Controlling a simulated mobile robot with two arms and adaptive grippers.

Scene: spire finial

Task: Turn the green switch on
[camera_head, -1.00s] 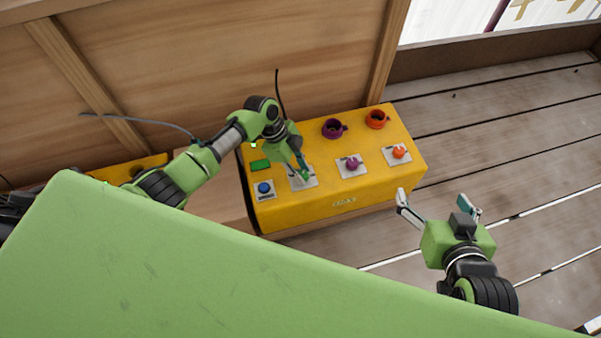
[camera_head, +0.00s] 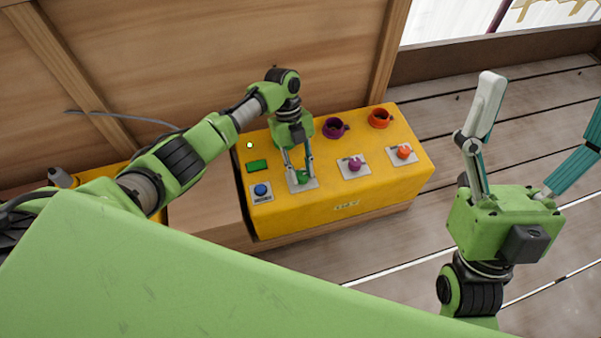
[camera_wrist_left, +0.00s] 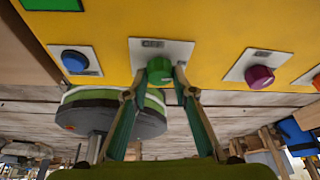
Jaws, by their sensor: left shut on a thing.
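The green switch (camera_wrist_left: 160,70) is a round knob on a pale plate (camera_wrist_left: 148,48) on the yellow control box (camera_head: 340,190). In the head view the green switch (camera_head: 301,177) shows low between the fingers. My left gripper (camera_head: 299,172) reaches down over it. In the left wrist view the fingertips of my left gripper (camera_wrist_left: 165,72) sit on both sides of the knob, shut on it. Which way the knob is turned is hard to tell. My right gripper (camera_head: 535,135) is open and empty at the right, its fingers wide apart.
The box also bears a blue button (camera_head: 261,190), a purple knob (camera_head: 354,164), an orange knob (camera_head: 403,151), a green rectangle (camera_head: 257,166), a purple ring-shaped part (camera_head: 334,128) and an orange one (camera_head: 379,118). A wooden wall (camera_head: 210,55) stands behind.

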